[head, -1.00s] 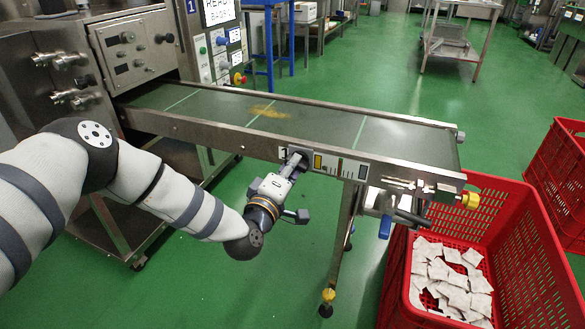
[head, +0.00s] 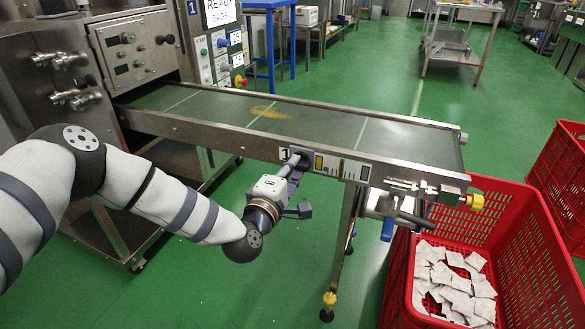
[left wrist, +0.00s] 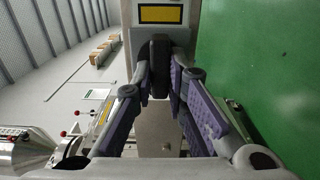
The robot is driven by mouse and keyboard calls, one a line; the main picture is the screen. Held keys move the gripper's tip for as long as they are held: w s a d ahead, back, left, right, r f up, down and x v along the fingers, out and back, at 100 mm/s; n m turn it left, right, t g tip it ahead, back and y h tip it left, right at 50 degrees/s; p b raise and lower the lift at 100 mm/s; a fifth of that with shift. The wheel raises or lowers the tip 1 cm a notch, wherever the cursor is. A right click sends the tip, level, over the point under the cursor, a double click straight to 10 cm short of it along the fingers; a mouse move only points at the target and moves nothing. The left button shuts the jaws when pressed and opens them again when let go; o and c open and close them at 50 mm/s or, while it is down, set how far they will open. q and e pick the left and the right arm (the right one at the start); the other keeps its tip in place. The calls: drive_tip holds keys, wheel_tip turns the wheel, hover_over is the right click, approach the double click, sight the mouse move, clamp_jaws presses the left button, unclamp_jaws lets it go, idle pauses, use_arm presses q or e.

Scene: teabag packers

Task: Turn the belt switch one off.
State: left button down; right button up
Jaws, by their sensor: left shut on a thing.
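Belt switch one is a dark knob on the front rail of the conveyor, beside a plate marked 1 (head: 284,154). In the left wrist view the black knob (left wrist: 159,68) stands upright between my purple-grey finger pads, below a yellow label. My left gripper (head: 297,164) reaches up to the rail from the front, and its fingers are shut on the knob. The fingers hide part of the knob in the head view. My right gripper is not in view.
The conveyor belt (head: 330,125) runs from a steel machine (head: 75,65) at left to a red crate (head: 540,235) of white teabags at right. A blue lever (head: 387,230) and a yellow knob (head: 474,202) stick out at the belt's right end. Green floor lies open in front.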

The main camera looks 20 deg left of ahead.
use_arm(q)
drive_tip(key=shift+d+f, duration=0.1)
drive_tip(key=c, duration=1.6)
unclamp_jaws()
drive_tip(key=s, duration=1.2)
drive_tip(key=shift+a, duration=0.25)
